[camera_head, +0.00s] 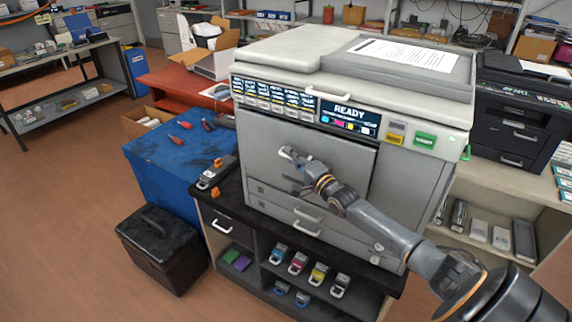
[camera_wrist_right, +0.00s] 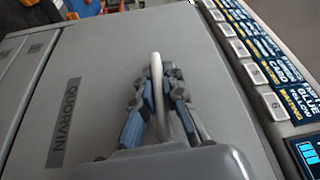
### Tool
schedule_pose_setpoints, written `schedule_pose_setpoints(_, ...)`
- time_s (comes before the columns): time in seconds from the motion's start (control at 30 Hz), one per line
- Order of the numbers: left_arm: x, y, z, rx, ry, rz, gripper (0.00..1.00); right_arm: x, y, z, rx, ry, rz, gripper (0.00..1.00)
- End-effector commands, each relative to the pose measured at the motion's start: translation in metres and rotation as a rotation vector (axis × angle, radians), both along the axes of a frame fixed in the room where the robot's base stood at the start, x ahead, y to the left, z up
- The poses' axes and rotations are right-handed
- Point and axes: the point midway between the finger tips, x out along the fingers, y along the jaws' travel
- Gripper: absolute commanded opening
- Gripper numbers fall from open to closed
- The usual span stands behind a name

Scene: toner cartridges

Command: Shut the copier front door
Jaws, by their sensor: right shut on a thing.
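The copier (camera_head: 420,180) is a large light-grey machine with a READY display (camera_head: 350,112). Its grey front door (camera_head: 340,160) lies against the front, flush or nearly so; a dark line shows along its right edge, and I cannot tell whether it is fully closed. My right gripper (camera_head: 291,155) is at the left part of the door, shut on the pale door handle (camera_wrist_right: 157,75). In the right wrist view the gripper's fingers (camera_wrist_right: 160,112) sit on both sides of the handle. My left gripper is not in view.
A black toner cartridge (camera_head: 216,173) lies on the dark counter left of the copier. Several colored cartridges stand on the shelf below (camera_head: 300,262). A blue-covered bench (camera_head: 165,160) and black bin (camera_head: 160,250) stand at left. A black printer (camera_head: 515,125) stands at right.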

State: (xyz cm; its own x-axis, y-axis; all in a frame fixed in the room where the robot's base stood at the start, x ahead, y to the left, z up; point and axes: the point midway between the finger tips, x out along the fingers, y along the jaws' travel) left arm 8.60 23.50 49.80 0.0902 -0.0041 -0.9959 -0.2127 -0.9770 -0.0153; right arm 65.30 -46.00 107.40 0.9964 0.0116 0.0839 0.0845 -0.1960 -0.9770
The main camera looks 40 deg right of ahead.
Motion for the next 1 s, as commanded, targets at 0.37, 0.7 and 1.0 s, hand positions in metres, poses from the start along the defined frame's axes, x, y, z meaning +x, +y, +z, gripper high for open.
schedule_pose_setpoints(0.37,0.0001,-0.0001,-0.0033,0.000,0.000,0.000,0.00,0.0038,-0.0090,0.0008,0.048,0.021,0.001,0.00)
schedule_pose_setpoints(0.7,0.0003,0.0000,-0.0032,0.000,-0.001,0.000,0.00,0.0033,-0.0078,-0.0011,0.048,0.025,0.002,0.26)
schedule_pose_setpoints(1.0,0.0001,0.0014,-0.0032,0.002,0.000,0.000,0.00,0.0036,-0.0087,0.0005,0.047,0.021,0.001,0.34)
